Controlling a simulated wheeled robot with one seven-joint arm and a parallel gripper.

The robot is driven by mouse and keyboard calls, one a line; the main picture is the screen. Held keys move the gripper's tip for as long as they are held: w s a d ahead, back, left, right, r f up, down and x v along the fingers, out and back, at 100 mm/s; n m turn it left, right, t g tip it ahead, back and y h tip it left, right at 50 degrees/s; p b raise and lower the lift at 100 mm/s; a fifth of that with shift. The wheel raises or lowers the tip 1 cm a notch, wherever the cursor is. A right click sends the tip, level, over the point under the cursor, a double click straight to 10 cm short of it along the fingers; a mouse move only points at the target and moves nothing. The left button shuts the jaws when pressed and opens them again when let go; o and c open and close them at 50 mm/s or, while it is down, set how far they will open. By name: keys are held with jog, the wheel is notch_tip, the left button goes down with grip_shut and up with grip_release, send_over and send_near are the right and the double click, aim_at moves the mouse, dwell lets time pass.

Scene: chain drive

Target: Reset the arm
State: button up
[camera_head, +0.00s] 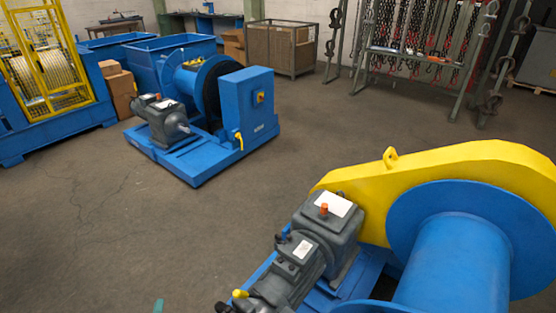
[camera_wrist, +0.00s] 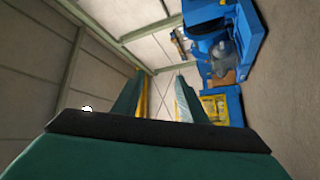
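My gripper (camera_wrist: 159,84) shows in the wrist view with two teal fingers standing apart and a clear gap between them. Nothing is seen held in the gap. The fingers point toward a wall, with a blue machine off to the right of them. In the head view, only a small teal tip shows at the bottom edge, and I cannot tell which part of my arm it is. The rest of the arm is out of that view.
A blue drum winch with a yellow chain guard (camera_head: 460,165) and grey motor (camera_head: 290,260) fills the lower right. Another blue winch (camera_head: 248,105) stands mid-left. A yellow-framed reel machine (camera_head: 50,75) is at far left. A chain rack (camera_head: 425,50) stands behind. Floor between is clear.

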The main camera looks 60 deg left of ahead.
jog(key=s+d+f+n+g+h, duration=0.1)
jog(key=d+f+n+g+h, duration=0.55)
jog(key=d+f+n, duration=0.95)
jog(key=w+d+r+n+t+h, duration=0.1)
jog(key=w+d+r+n+h, duration=0.2)
jog(key=d+n, duration=0.45)
jog(key=w+d+n+t+h, duration=0.1)
jog(key=w+d+n+h, duration=0.35)
jog(key=d, duration=0.65)
jog(key=w+d+r+n+t+h, duration=0.2)
jog(key=w+d+r+n, duration=0.25)
jog(key=d, duration=0.35)
jog(key=w+d+r+n+t+h, duration=0.2)
jog(key=w+d+r+n, duration=0.3)
jog(key=d, duration=0.4)
jog(key=w+d+r+n+t, duration=0.1)
jog(key=w+d+r+n, duration=0.1)
jog(key=r, duration=0.5)
jog(key=w+d+r+n+t, duration=0.2)
jog(key=w+d+r+n, duration=0.1)
jog(key=r, duration=0.5)
jog(key=w+d+r+n+t, duration=0.2)
jog(key=d+r+n, duration=0.2)
jog(key=r, duration=0.4)
jog(key=shift+w+d+n+h, duration=0.15)
jog(key=shift+w+n+h, duration=0.1)
jog(key=shift+n+h, duration=0.15)
jog(key=shift+t, duration=0.25)
jog(key=shift+c, duration=1)
